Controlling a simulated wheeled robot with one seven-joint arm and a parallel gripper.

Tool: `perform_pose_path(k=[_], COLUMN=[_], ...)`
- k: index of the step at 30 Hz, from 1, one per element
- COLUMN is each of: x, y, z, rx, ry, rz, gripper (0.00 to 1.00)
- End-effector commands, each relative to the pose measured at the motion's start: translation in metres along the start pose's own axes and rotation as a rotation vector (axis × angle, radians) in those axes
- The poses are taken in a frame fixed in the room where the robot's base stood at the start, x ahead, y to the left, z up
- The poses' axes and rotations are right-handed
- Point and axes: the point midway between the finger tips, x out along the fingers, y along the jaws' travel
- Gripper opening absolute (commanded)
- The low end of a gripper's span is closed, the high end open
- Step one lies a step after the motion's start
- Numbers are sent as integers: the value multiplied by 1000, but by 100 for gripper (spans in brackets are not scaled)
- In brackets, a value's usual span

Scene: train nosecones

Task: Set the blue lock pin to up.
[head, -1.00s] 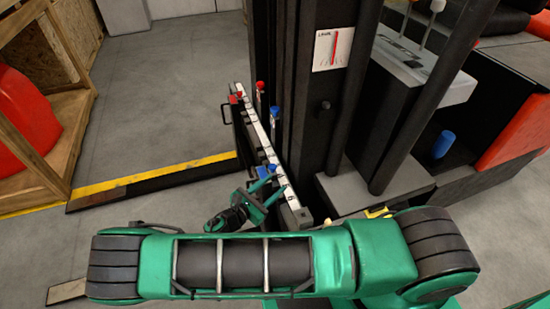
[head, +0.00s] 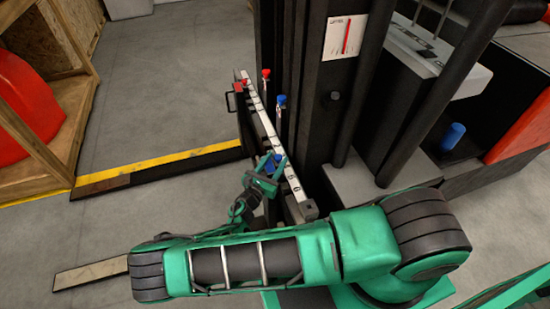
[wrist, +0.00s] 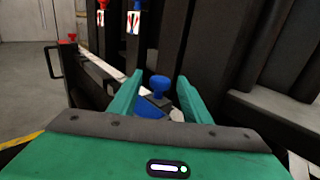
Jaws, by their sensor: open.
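The blue lock pin (wrist: 159,84) has a round blue knob above a wider blue base, on the dark bar with a pale marked top strip. In the wrist view it stands between the two green fingers of my gripper (wrist: 159,92). The fingers are apart, with a gap seen on each side of the knob. In the head view the blue pin (head: 266,162) shows partly behind my gripper (head: 267,174), which hides its lower part. I cannot tell how far the knob is raised.
A red-topped pin (head: 266,73) and a blue-topped one (head: 281,100) stand upright behind the bar (head: 262,112). A red knob (wrist: 72,37) sits at the bar's far end. Dark mast columns (head: 345,100) rise close on the right. Open floor (head: 170,90) lies to the left.

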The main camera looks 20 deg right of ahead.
Motion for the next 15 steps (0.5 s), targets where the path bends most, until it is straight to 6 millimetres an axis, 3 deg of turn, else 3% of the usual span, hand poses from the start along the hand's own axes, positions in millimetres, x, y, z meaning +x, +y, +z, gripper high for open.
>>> perform_pose_path(k=[6,15], x=[22,25], y=[-1,0], z=[0,0], rx=[0,1], ry=[1,1], rz=[-2,-1], gripper=[44,44])
